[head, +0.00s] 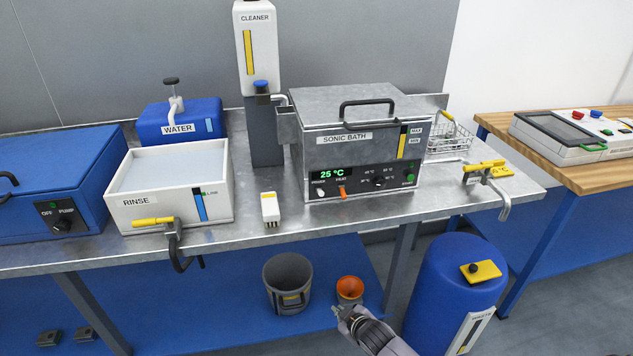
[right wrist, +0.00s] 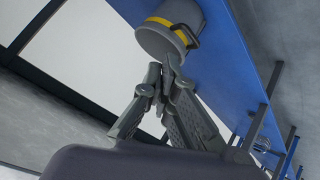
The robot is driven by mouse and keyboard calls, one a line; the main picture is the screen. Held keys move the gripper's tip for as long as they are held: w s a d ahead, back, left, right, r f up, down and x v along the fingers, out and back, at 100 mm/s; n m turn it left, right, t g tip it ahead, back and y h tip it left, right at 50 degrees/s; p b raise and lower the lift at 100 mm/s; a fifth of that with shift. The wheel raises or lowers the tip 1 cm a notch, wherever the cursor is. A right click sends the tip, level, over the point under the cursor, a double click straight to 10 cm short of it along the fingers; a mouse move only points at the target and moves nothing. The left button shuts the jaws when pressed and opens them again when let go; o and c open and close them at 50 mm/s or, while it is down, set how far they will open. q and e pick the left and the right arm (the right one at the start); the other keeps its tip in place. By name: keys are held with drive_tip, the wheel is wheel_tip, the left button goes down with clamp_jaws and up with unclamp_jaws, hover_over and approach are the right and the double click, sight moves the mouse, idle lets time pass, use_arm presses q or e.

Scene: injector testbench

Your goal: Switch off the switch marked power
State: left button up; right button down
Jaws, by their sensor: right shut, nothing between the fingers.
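The sonic bath (head: 340,150) stands on the steel bench, and its green display (head: 336,174) is lit and reads 25 °C. At the left of its front panel is a small pale switch (head: 320,193) under a label that looks like POWER; its exact position is too small to tell. An orange switch (head: 342,192) sits to its right under a label that looks like HEAT. My right gripper (head: 340,311) is low in front of the bench, well below the panel. In the right wrist view its fingers (right wrist: 168,70) are shut and empty. My left gripper is not in view.
The steel bench edge (head: 400,204) lies between my right gripper and the panel. A white object (head: 270,208) stands left of the bath.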

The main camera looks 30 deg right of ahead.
sight(320, 192)
drive_tip(key=w+r+t, duration=0.1)
drive_tip(key=w+r, duration=0.1)
drive_tip(key=r, duration=0.5)
drive_tip(key=w+r+n+t+p, duration=0.1)
drive_tip(key=w+r, duration=0.2)
drive_tip(key=r, duration=0.4)
drive_tip(key=w+r+t, duration=0.1)
drive_tip(key=w+r, duration=0.2)
drive_tip(key=r, duration=0.4)
drive_tip(key=shift+w+a+n+t, duration=0.15)
drive_tip(key=shift+w+n+t, duration=0.1)
drive_tip(key=shift+n+t, duration=0.05)
wheel_tip(320, 192, up, 14)
drive_tip(key=w+a+n+t+p, duration=0.1)
drive_tip(key=t, duration=0.1)
drive_tip(key=shift+w+a+r+y, duration=0.15)
drive_tip(key=shift+w+y, duration=0.15)
drive_tip(key=shift+w, duration=0.15)
